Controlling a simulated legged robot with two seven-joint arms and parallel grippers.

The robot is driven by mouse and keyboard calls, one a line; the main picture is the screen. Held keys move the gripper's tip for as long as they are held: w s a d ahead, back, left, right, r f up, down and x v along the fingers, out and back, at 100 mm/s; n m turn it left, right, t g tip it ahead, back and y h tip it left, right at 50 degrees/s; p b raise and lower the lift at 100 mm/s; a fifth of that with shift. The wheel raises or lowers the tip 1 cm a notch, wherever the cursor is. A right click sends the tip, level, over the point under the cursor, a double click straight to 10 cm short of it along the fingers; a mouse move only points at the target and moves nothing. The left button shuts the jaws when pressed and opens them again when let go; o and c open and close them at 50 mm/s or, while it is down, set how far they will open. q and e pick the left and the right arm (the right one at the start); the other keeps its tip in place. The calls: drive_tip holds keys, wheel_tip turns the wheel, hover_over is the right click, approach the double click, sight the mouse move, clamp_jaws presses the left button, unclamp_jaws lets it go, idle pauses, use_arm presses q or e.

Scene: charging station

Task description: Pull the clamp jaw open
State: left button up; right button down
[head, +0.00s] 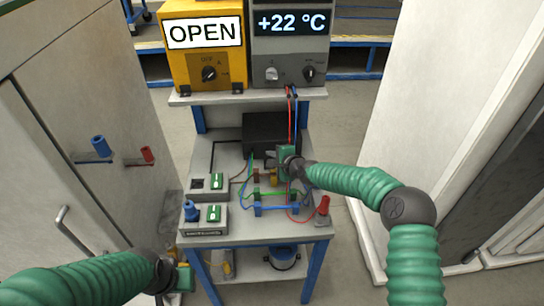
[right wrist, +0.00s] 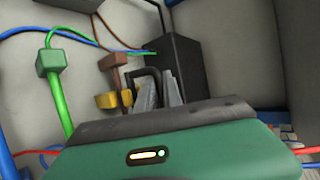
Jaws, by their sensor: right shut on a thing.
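A black box-shaped clamp (head: 265,128) stands at the back of the bench. In the right wrist view its dark body (right wrist: 180,60) rises behind my grey fingers. My right gripper (head: 273,158) reaches in from the right, just in front of the clamp. In the right wrist view my right gripper (right wrist: 160,92) is shut on a thin black handle (right wrist: 149,76), which looks like the clamp jaw's handle. The contact is partly hidden by the fingers. My left gripper (head: 183,277) hangs low at the lower left, away from the bench; its fingers are too unclear to read.
Blue, green and red cables cross the bench (head: 228,157) around the right gripper. A red cone-shaped plug (head: 323,208) stands at the right edge. Two switch boxes (head: 203,220) sit at the left. A yellow unit (head: 205,45) reading OPEN is on the shelf. White cabinets flank both sides.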

drive_tip(key=shift+w+r+m+g+p, duration=0.3)
drive_tip(key=shift+w+r+g+p, duration=0.25)
drive_tip(key=shift+g+p, duration=0.45)
drive_tip(key=shift+w+f+g+p, duration=0.2)
drive_tip(key=shift+w+g+p, duration=0.1)
drive_tip(key=shift+g+p, duration=0.1)
drive_tip(key=c, duration=1.5)
unclamp_jaws()
drive_tip(key=shift+w+f, duration=0.1)
drive_tip(key=shift+s+d+r, duration=0.2)
drive_tip(key=shift+s+r, duration=0.15)
drive_tip(key=shift+r, duration=0.15)
drive_tip(key=b+v, duration=0.1)
drive_tip(key=v, duration=1.4)
drive_tip(key=shift+s+r, duration=0.2)
